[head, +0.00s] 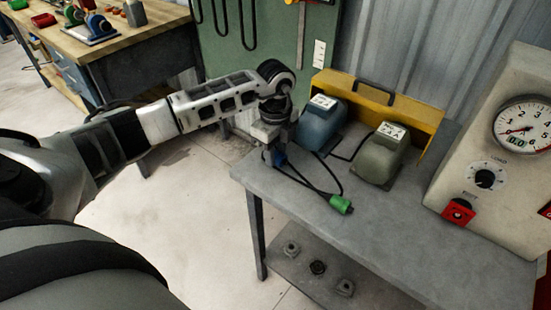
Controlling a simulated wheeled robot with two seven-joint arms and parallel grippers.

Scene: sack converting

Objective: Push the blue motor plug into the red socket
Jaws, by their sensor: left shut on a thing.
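My left gripper (272,147) reaches over the left end of the grey table. It is shut on the blue plug (279,157), which shows only partly below the fingers, at or just above the table edge. The blue motor (319,127) stands just right of the gripper. A red square fitting with a dark centre (458,211), which looks like the red socket, is low on the beige gauge panel at the right, well apart from the plug. My right gripper is out of view.
A green plug (341,204) lies on the grey table (400,218) among dark cables. An olive motor (380,155) stands beside the blue one, before a yellow case (418,115). The beige panel (470,165) bears a gauge and knob. The table's front is clear.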

